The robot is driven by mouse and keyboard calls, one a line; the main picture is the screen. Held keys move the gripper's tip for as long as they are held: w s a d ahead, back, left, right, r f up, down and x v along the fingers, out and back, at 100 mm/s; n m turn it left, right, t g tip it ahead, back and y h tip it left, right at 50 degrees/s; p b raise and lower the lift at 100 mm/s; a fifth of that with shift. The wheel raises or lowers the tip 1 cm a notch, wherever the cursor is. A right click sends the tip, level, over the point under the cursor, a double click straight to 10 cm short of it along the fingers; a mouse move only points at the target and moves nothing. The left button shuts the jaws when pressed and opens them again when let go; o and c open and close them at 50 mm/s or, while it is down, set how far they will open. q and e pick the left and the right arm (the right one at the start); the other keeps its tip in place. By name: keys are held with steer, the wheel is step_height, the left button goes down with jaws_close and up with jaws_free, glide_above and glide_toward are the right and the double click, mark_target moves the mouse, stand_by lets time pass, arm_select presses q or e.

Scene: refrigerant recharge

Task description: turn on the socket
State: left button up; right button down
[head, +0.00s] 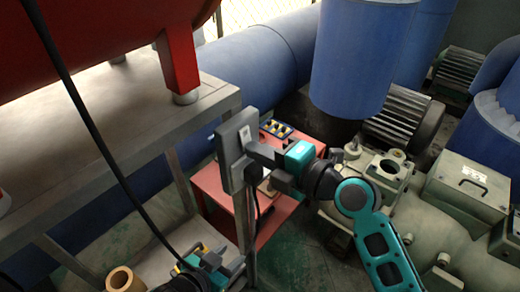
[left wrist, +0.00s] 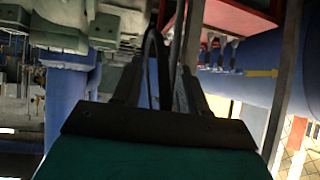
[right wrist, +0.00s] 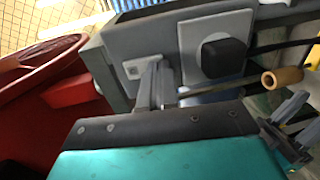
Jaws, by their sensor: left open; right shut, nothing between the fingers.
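The grey socket box (head: 231,165) is fixed to the table's corner leg. In the right wrist view, the socket box (right wrist: 151,35) carries a small light switch (right wrist: 137,68) and a white outlet plate (right wrist: 210,27) with a black plug (right wrist: 223,58) in it. My right gripper (head: 251,148) is shut and empty, its fingertips at the box face. In the right wrist view the fingertips (right wrist: 156,64) are right beside the switch and partly cover it; I cannot tell whether they touch it. My left gripper (head: 240,265) is open, low beside the table leg; it also shows in the left wrist view (left wrist: 158,75).
A metal table (head: 100,140) bears a red tank (head: 90,35). A red cart (head: 215,187) stands behind the box. Pale machinery (head: 440,215) and blue pipes (head: 255,62) fill the right and back. Black cables hang near my left gripper.

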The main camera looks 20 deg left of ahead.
arm_select(q)
steer(key=shift+w+f, duration=0.1)
arm_select(e)
steer(key=b, duration=0.2)
steer(key=shift+w+a+f+b, duration=0.1)
steer(key=shift+a+f+b, duration=0.1)
steer(key=shift+b, duration=0.15)
steer(key=shift+r, duration=0.1)
arm_select(q)
steer(key=shift+w+d+f+h, duration=0.3)
steer(key=shift+w+d, duration=0.1)
